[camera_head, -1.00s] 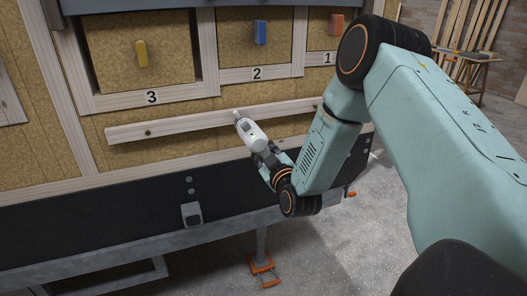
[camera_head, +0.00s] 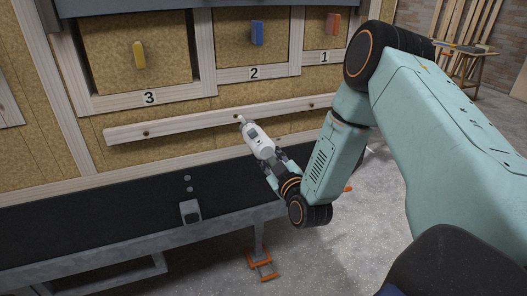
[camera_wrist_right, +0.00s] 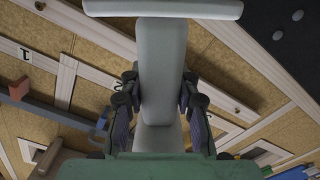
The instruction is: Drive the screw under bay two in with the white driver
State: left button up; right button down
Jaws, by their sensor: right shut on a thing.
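The white driver (camera_head: 258,142) is in my right gripper (camera_head: 272,163), which is shut on its body. The driver points up and left, its tip beside the pale wooden rail (camera_head: 190,126) under the bay labelled 2 (camera_head: 254,73). A small dark spot shows on the rail right by the tip, seemingly the screw under bay two; whether the tip touches it I cannot tell. In the right wrist view the driver (camera_wrist_right: 160,75) stands between both fingers (camera_wrist_right: 160,108) of the gripper. My left gripper is not in view.
Other dark screws show on the rail under bay three (camera_head: 146,133) and near bay one (camera_head: 311,105). The bays carry yellow (camera_head: 139,55), blue (camera_head: 257,33) and red (camera_head: 333,24) handles. A black-faced bench (camera_head: 110,212) runs below the rail.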

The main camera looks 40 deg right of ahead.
jog(key=s+d+p, duration=0.2)
jog(key=s+d+r+p, duration=0.1)
jog(key=s+d+p, duration=0.1)
jog(key=shift+d, duration=0.1)
jog(key=shift+s+d+f, duration=0.1)
jog(key=shift+s+d, duration=0.1)
jog(key=shift+d, duration=0.05)
jog(key=shift+d+f, duration=0.15)
jog(key=shift+f, duration=0.05)
jog(key=shift+s, duration=0.1)
jog(key=shift+r, duration=0.15)
dwell(0.6)
